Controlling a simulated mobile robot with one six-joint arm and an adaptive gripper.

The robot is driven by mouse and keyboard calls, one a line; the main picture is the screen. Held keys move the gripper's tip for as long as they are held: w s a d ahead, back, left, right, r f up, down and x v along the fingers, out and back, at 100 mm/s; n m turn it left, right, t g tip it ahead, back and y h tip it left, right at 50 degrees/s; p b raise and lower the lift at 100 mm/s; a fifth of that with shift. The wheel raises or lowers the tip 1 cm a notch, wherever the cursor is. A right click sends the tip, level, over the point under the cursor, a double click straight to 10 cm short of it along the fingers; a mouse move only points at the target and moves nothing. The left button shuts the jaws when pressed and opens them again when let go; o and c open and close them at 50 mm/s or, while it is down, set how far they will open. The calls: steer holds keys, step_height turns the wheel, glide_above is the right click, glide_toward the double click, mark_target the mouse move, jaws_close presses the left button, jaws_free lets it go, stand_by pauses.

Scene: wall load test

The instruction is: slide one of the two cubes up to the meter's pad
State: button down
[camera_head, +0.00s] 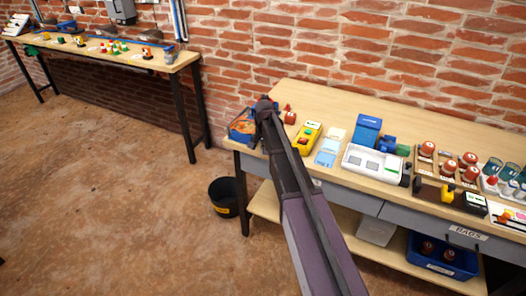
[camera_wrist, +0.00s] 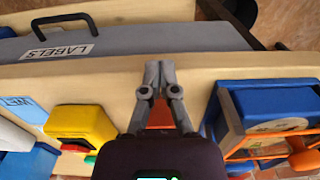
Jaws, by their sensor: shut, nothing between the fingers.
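My gripper (camera_wrist: 160,72) is shut and empty in the wrist view, its fingertips together over the bench top near the front edge. An orange patch shows between the finger links; I cannot tell what it belongs to. In the head view my arm hides the gripper at the left end of the bench (camera_head: 300,91). No two cubes can be made out for certain. A blue block (camera_head: 367,129) stands behind a white device (camera_head: 366,170) with grey windows. I cannot tell whether this device is the meter, and no pad can be made out clearly.
A yellow box (camera_wrist: 82,124) with a red part lies left of my gripper. A pale blue card (camera_head: 329,147) lies beside the yellow box. Red-brown knobbed weights (camera_head: 427,149) stand farther right.

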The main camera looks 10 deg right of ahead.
steer(key=shift+w+d+f, duration=0.1)
steer(key=shift+w+d, duration=0.45)
steer(key=shift+w, duration=0.25)
steer(key=shift+w+d, duration=0.55)
steer(key=shift+w, duration=0.2)
steer(key=shift+w+d, duration=0.1)
steer(key=w+d, duration=0.1)
steer(key=w, duration=0.1)
steer(key=w+d, duration=0.2)
steer(key=w, duration=0.1)
steer(key=w+d, duration=0.2)
steer(key=shift+w+d, duration=0.25)
steer(key=shift+w, duration=0.05)
steer(key=shift+s, duration=0.15)
